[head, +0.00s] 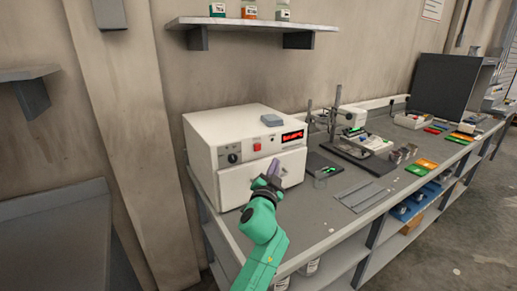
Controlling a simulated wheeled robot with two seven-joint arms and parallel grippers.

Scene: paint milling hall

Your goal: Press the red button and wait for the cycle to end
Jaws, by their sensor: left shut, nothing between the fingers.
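The white box-shaped machine (240,122) stands on the left end of the grey bench. Its front panel carries a small red button (257,147), a dark display (292,136) with red characters too small to read, and a dark knob (233,158). A pale front door or drawer panel (237,186) sits below them and looks closed. My left gripper (272,169) is shut and empty, in front of this lower panel. It is below and slightly right of the red button, which is uncovered. I cannot tell whether it touches the panel. My right gripper is not in view.
Bare bench lies right of my gripper.

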